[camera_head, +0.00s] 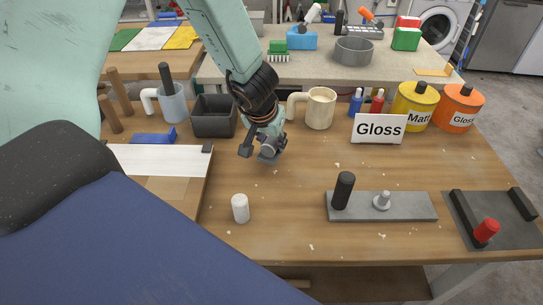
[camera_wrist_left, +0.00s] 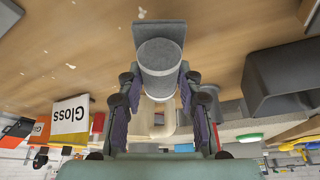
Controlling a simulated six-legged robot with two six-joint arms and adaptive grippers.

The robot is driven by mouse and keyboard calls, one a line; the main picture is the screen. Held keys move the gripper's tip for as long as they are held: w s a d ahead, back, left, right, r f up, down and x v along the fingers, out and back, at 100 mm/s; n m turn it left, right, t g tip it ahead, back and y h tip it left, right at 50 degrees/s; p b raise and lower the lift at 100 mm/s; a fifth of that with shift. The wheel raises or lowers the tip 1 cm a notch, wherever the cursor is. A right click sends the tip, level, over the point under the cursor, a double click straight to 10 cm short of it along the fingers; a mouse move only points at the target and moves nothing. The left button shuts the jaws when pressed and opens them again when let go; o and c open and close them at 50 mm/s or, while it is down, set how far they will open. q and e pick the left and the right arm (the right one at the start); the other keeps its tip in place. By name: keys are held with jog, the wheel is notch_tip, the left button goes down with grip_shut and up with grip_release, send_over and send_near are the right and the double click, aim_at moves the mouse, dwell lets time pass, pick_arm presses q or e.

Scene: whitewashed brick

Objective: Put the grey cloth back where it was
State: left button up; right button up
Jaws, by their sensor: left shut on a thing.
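My left gripper (camera_head: 263,148) is above the wooden table, in front of the cream mug (camera_head: 320,108). It is shut on a small grey rolled thing, which I take for the grey cloth (camera_head: 270,149). In the left wrist view the cloth (camera_wrist_left: 160,62) shows as a speckled grey roll with a flat square part beyond it, between the two fingers (camera_wrist_left: 160,85). In the head view the fingers hide part of it. I cannot tell whether it touches the table. My right gripper is in neither view.
A dark grey bin (camera_head: 214,117) stands just left of the gripper. A white cylinder (camera_head: 240,208), a grey plate with pegs (camera_head: 415,207) and a dark tray with a red knob (camera_head: 513,228) stand nearer. A Gloss sign (camera_head: 378,128) and paint tins (camera_head: 459,108) stand right. The mid-table is mostly clear.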

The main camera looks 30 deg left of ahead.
pick_arm(q)
jog(key=shift+w+a+f+b, duration=0.1)
jog(key=shift+a+f+b, duration=0.1)
jog(key=shift+f+b, duration=1.6)
jog(key=shift+d, duration=0.15)
jog(key=shift+f, duration=0.1)
jog(key=shift+f, duration=0.15)
jog(key=o, duration=1.1)
